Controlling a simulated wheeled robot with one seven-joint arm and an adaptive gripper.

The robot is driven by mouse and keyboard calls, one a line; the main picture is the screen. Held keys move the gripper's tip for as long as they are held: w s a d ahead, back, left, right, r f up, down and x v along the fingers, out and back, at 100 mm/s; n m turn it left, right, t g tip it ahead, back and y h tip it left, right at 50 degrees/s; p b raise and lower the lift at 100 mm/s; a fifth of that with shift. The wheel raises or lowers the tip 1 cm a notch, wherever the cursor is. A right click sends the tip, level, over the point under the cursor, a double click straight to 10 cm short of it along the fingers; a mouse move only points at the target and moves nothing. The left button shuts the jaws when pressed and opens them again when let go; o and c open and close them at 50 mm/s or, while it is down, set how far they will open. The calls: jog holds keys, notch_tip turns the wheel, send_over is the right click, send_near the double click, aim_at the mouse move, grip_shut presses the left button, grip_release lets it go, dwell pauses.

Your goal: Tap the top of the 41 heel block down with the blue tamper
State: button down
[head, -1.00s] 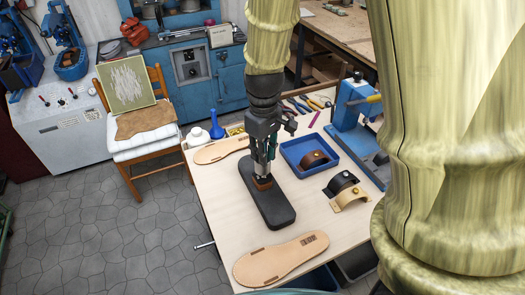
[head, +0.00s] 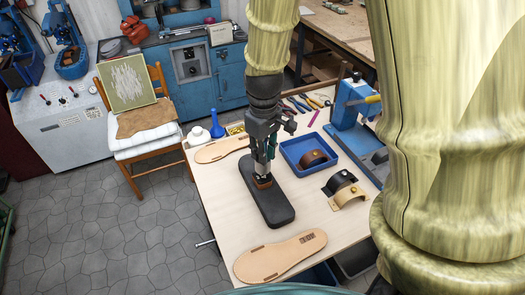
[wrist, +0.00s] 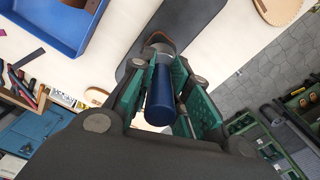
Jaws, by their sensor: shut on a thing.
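My gripper (head: 263,160) points down over the long black sole-shaped base (head: 270,208) on the table. It is shut on the blue tamper (wrist: 160,97), whose blue handle shows between the green finger pads in the wrist view. The brown heel block (head: 264,182) stands on the far part of the black base, right under the tamper. In the wrist view the block (wrist: 157,38) is partly hidden by the tamper. The tamper's lower end looks at or very near the block's top; I cannot tell whether they touch. No size mark is readable on the block.
A tan sole (head: 280,257) lies at the near edge, another (head: 221,150) at the far left. A blue tray (head: 295,145) holds a brown piece (head: 313,158). A blue press (head: 353,105) stands behind.

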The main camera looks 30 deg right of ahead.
jog(key=shift+w+f, duration=0.1)
jog(key=shift+f+b, duration=0.8)
jog(key=shift+f, duration=0.8)
notch_tip(320, 180, up, 3)
jog(key=p, duration=0.3)
jog(key=shift+r, duration=0.15)
jog(key=shift+p, duration=0.35)
notch_tip(320, 180, up, 4)
jog(key=p, duration=0.3)
jog(key=shift+p, duration=0.4)
